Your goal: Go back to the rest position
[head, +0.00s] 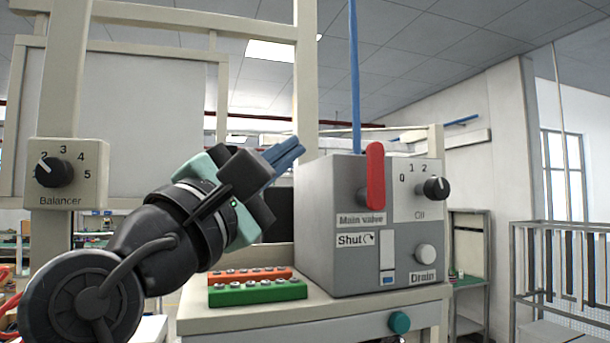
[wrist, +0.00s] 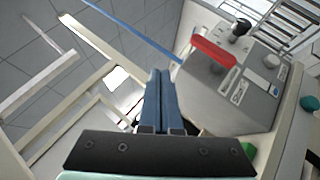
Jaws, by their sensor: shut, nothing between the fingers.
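My gripper (head: 285,152) shows in the head view with its blue fingers together and nothing between them. It is raised in front of the left side of the grey valve box and points up to the right, apart from the box as far as I can tell. In the wrist view the blue fingers (wrist: 158,100) lie side by side, pressed together. The grey valve box (head: 315,240) stands on a bench, with a red main valve handle (head: 375,175) upright on its front. The handle also shows in the wrist view (wrist: 214,51).
A green block (head: 258,292) and an orange block (head: 250,275) with several studs lie on the bench (head: 250,322) below my gripper. A Balancer dial box (head: 66,175) is on the left post. A blue hose (head: 354,80) rises behind the valve box. A metal railing (head: 560,265) stands at right.

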